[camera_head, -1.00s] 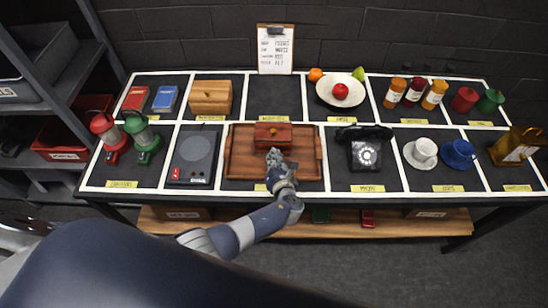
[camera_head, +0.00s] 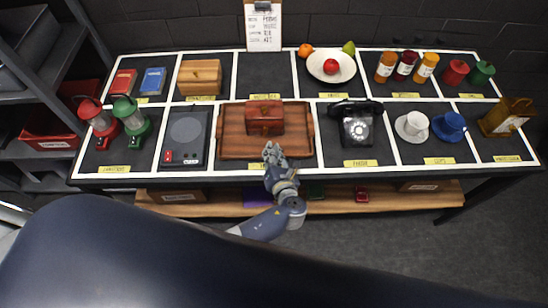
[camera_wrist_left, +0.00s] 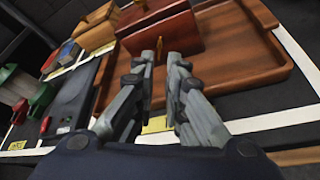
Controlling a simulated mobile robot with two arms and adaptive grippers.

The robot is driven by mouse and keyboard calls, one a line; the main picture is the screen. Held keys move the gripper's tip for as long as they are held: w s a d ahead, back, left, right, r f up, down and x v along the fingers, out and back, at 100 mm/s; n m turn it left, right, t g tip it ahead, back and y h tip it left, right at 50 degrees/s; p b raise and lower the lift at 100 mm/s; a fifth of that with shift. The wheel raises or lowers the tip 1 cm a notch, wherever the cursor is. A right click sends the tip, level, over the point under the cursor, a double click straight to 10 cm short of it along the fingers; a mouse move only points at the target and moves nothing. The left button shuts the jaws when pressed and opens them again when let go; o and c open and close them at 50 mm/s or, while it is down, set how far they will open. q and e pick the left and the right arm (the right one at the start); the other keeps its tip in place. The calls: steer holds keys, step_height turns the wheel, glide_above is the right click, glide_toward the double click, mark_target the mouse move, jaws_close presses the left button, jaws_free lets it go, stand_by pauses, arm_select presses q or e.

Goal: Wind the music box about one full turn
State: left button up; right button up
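The music box, a red-brown wooden box (camera_head: 265,118), sits on the wooden tray (camera_head: 228,147) in the middle of the front row. It also shows in the left wrist view (camera_wrist_left: 180,33), with a small brass piece, apparently its key (camera_wrist_left: 159,47), low on its near side. My left gripper (camera_head: 271,150) is in front of the box, over the tray's front edge. In the left wrist view its fingertips (camera_wrist_left: 161,62) are a little apart, with the brass piece seen beyond the gap. Nothing is clearly held. My right gripper is not in view.
A grey device (camera_head: 185,137) lies left of the tray and a black telephone (camera_head: 357,130) stands right of it. Red (camera_head: 97,120) and green (camera_head: 133,120) lanterns are farther left. A lighter wooden box (camera_head: 199,77) stands behind. The tray's right part is bare.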

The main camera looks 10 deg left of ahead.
arm_select(q)
steer(key=shift+v, duration=1.45)
